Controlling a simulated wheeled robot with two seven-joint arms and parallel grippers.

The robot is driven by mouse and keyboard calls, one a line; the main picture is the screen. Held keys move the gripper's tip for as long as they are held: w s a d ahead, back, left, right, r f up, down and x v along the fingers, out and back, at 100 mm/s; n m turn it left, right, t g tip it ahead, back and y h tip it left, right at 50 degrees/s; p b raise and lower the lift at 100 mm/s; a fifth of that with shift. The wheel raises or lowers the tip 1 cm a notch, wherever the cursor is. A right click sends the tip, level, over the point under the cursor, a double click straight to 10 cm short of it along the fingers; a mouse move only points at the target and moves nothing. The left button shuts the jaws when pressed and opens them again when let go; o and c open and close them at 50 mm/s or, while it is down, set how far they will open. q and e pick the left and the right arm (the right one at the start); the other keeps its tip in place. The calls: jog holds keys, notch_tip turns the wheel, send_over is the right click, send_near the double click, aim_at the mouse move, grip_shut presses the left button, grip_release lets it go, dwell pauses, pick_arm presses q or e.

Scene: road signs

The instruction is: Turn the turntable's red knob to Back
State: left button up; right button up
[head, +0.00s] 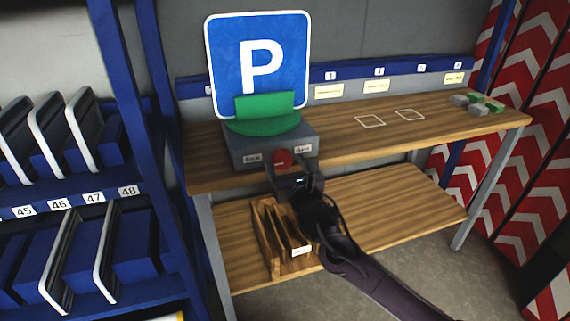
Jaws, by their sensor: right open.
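The turntable has a grey base (240,145) and a green disc (262,124) with a green holder, on the upper wooden shelf. A blue square sign (228,60) with a white P and white border stands upright in the holder, its P side toward me. The red knob (282,157) is on the front of the base, between a left label (253,159) and a right label (303,149); their small text is not clear. My right gripper (284,166) is open, with its fingers at the knob, hiding its lower part. I cannot tell if they touch it. My left gripper is not in view.
A wooden rack (265,245) stands on the lower shelf (385,215), below my right gripper. Small grey and green blocks (477,104) lie at the upper shelf's right end. A blue rack (80,195) of signs stands left. The upper shelf's middle is clear apart from outlined squares.

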jog(key=shift+w+a, duration=0.2)
jog(key=shift+w, duration=0.45)
jog(key=c, duration=1)
jog(key=shift+o, duration=0.2)
